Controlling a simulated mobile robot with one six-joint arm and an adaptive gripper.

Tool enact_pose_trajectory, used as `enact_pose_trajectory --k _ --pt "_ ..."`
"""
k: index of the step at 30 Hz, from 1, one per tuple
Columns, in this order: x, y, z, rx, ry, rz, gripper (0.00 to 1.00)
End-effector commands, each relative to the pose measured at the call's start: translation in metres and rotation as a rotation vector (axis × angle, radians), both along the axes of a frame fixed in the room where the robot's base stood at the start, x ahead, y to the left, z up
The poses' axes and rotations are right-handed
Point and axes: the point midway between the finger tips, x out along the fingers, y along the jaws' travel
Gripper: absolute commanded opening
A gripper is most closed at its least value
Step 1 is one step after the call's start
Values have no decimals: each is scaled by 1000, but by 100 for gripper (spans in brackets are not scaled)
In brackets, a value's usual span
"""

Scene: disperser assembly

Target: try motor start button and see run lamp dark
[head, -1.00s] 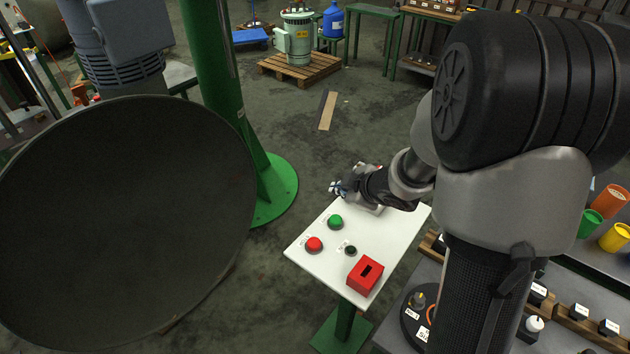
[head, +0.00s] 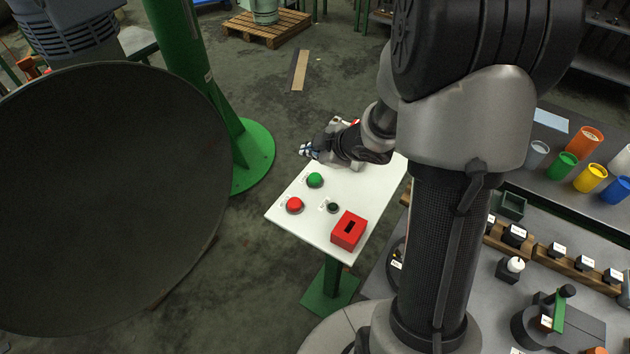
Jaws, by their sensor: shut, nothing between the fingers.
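The white control panel (head: 285,217) stands on a green post in the middle of the head view. On it are a green button (head: 315,180), a red button (head: 294,205) and a small dark round lamp (head: 333,207), which looks unlit. A red box with a dark slot (head: 349,231) sits at the panel's near corner. My gripper (head: 308,151) is shut and empty. It is over the panel's far end, beyond the green button and apart from it. The arm hides the far right part of the panel.
A large dark round disc (head: 100,200) fills the left, beside a green column (head: 190,80). A bench with coloured cups (head: 590,178) and wooden racks (head: 545,250) is at the right. A wooden pallet (head: 268,28) lies at the back.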

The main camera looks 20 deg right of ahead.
Motion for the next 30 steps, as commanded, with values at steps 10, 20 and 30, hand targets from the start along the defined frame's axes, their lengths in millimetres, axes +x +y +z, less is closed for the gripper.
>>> enact_pose_trajectory --k 10,20,30 --pt "0 0 -54 0 1 1 0" --pt "0 0 -61 0 0 0 0" --pt "0 0 -61 0 0 0 0"
